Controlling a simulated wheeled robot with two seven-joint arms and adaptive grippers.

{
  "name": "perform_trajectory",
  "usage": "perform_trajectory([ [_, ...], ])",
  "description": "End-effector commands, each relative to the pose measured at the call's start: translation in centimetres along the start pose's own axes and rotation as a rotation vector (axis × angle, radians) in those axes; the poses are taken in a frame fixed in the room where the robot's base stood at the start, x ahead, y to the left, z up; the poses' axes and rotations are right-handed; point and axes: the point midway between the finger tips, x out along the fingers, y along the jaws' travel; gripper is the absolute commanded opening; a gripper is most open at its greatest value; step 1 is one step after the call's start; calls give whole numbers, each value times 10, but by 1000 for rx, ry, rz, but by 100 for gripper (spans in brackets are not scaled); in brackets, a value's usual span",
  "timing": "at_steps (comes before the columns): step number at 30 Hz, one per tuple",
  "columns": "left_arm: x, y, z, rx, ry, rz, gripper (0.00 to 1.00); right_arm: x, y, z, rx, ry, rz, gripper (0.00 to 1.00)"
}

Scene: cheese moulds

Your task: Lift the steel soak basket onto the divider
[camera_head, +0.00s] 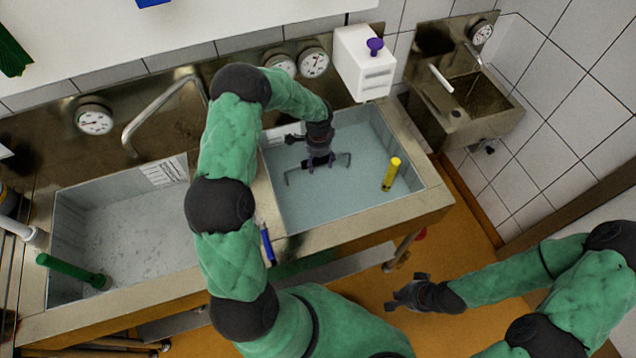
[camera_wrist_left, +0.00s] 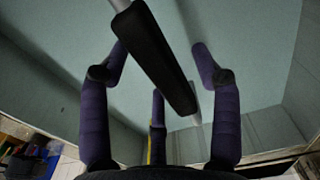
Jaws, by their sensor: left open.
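The steel soak basket shows mainly as a thin bent metal handle (camera_head: 347,160) in the right basin; its body is not clear to me. In the left wrist view, the handle's black grip (camera_wrist_left: 155,55) lies slanted between my spread purple fingers. My left gripper (camera_head: 318,160) is open around or just above this grip; contact cannot be told. The divider (camera_head: 266,205) is the steel strip between the two basins, partly hidden by my left arm. My right gripper (camera_head: 405,296) is open and empty in front of the sink, over the floor.
The right basin (camera_head: 300,218) holds bluish liquid and a yellow cylinder (camera_head: 391,174). A blue pen-like object (camera_head: 268,245) lies at the divider's front end. The left basin (camera_head: 130,235) has a green tool (camera_head: 72,270). A white dispenser (camera_head: 362,62) stands behind the right basin.

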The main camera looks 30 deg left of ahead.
Motion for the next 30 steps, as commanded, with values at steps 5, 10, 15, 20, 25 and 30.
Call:
perform_trajectory([
  [5, 1, -1, 0, 0, 1, -1, 63, 0, 0, 0, 0, 0, 0, 0],
  [10, 1, 0, 0, 0, 1, -1, 30, 0, 0, 0, 0, 0, 0, 0],
  [15, 1, 0, 0, 0, 1, -1, 0, 0, 0, 0, 0, 0, 0, 0],
  [20, 0, -1, -1, -1, 2, -3, 0, 0, 0, 0, 0, 0, 0, 0],
  [25, -6, -2, -1, -1, 3, -5, 0, -1, 0, 0, 0, 0, 0, 0],
  [30, -30, -2, -1, -1, 4, -6, 0, -3, -1, 0, 0, 0, 0, 0],
])
